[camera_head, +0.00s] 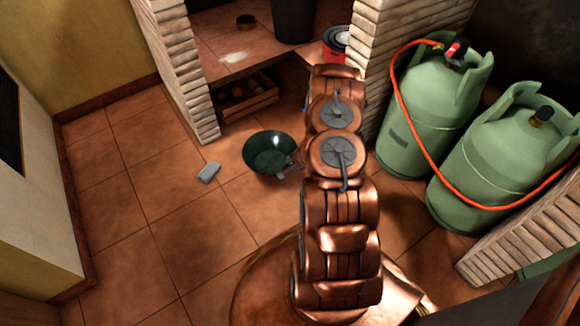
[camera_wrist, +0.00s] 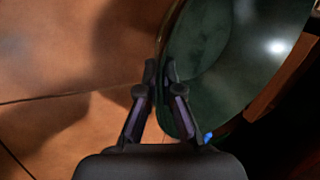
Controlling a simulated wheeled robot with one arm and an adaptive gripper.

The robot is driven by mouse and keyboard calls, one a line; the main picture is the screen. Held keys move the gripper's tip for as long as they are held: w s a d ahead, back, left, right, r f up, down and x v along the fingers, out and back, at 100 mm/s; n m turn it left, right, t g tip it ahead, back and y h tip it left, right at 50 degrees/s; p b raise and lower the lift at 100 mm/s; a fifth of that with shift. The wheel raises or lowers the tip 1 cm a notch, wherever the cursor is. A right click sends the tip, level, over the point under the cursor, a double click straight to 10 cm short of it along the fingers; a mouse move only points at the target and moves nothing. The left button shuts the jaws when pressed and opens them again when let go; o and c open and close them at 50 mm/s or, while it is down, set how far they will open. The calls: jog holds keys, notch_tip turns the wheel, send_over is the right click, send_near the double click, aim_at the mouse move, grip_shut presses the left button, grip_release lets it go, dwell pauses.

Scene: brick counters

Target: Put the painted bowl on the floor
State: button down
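The painted bowl (camera_head: 270,152) is dark green and glossy, and shows in the head view just left of my arm, over the tiled floor. In the wrist view the bowl (camera_wrist: 235,65) fills the upper right. My gripper (camera_wrist: 160,72) has one finger on each side of the bowl's rim, with the fingertips close together on it. In the head view my gripper (camera_head: 292,163) is partly hidden by my arm at the bowl's right edge. The floor (camera_head: 150,225) is orange-brown tile. I cannot tell whether the bowl's underside touches it.
A small grey block (camera_head: 209,172) lies on the floor left of the bowl. A wooden crate (camera_head: 250,97) sits under the brick counter (camera_head: 230,62). A dark pot (camera_head: 294,18) and a red container (camera_head: 337,42) stand above. Green gas cylinders (camera_head: 425,110) stand right. Floor at left is clear.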

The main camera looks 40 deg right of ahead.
jog(key=w+d, duration=0.2)
jog(key=d, duration=0.1)
jog(key=shift+w+d+f+b, duration=0.15)
jog(key=shift+w+f+b, duration=0.05)
jog(key=shift+b, duration=0.15)
jog(key=shift+w+f+b, duration=0.1)
jog(key=shift+f+b, duration=1.05)
jog(key=shift+f, duration=0.65)
jog(key=shift+r, duration=0.1)
jog(key=c, duration=1.3)
grip_release()
